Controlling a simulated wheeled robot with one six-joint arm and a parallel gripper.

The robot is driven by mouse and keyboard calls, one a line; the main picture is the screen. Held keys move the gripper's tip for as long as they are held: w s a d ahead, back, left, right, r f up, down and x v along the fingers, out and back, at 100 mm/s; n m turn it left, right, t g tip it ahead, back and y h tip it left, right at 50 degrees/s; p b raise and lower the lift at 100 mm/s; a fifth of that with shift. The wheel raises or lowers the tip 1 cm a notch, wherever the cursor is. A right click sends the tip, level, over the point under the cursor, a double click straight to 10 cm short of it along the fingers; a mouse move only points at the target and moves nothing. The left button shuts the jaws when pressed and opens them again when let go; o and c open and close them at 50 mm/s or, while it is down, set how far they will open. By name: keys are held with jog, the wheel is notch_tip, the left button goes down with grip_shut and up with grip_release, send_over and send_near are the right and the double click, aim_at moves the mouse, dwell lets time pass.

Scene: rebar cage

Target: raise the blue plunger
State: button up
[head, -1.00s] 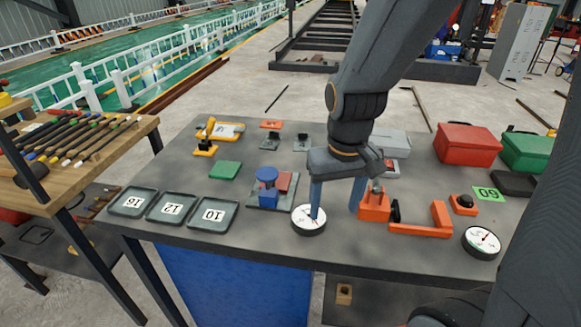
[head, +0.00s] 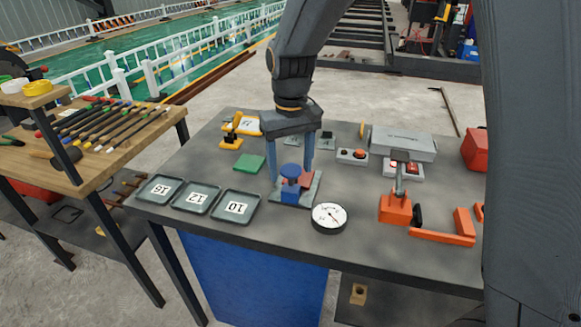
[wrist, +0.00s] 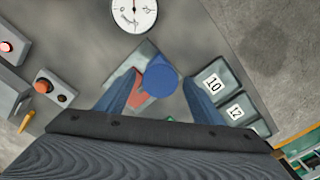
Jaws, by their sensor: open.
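The blue plunger (head: 290,170) has a round, flat cap on a blue body and stands upright on a grey base plate (head: 313,191). A red block sits beside it on the plate. My gripper (head: 293,166) points down over the plate, its two blue fingers apart. In the wrist view the blue cap (wrist: 161,78) lies between the open fingers (wrist: 158,86), and I see a gap on each side. The cap hides the lower part of the plunger there. Whether the fingertips are level with the cap is hard to tell.
A round dial gauge (head: 329,217) stands just right of the plate. Trays numbered 10 (head: 235,207), 12 and 16 lie to the left, with a green block (head: 249,162) behind them. An orange clamp device (head: 396,208) and button boxes (head: 352,155) are to the right.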

jog(key=shift+f, duration=0.7)
jog(key=c, duration=1.5)
jog(key=shift+r+p, duration=0.95)
jog(key=shift+r, duration=0.25)
jog(key=shift+w+r, duration=0.1)
jog(key=shift+w, duration=0.05)
jog(key=o, duration=1.5)
notch_tip(320, 180, up, 8)
jog(key=b, duration=0.1)
jog(key=shift+b, duration=0.35)
